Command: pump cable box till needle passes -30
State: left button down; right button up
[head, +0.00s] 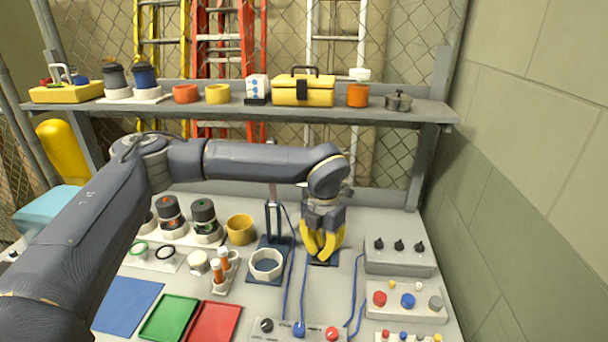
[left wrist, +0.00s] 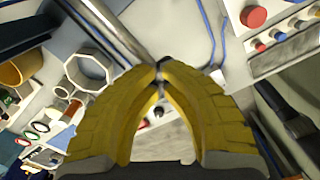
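My left gripper (head: 322,258) has yellow fingers and points down over a small dark base (head: 330,251) on the bench. In the left wrist view its fingertips (left wrist: 160,70) come together; a small dark bit shows there, and I cannot tell whether it is held. Blue cables (head: 359,290) run across the bench by a low control panel (head: 262,336) with black, blue and red knobs. A grey box (head: 400,260) with black knobs stands to the right. I cannot tell which is the cable box. No gauge needle is readable. My right gripper is out of view.
A metal post (head: 272,190) on a dark base stands left of the gripper. A white octagonal ring (head: 266,264) lies nearby. A button box (head: 405,310) is at the right. A shelf (head: 210,108) spans behind.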

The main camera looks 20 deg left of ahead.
pick_arm(q)
jog(key=shift+s+f, duration=0.1)
jog(key=shift+f, duration=1.3)
notch_tip(320, 180, up, 13)
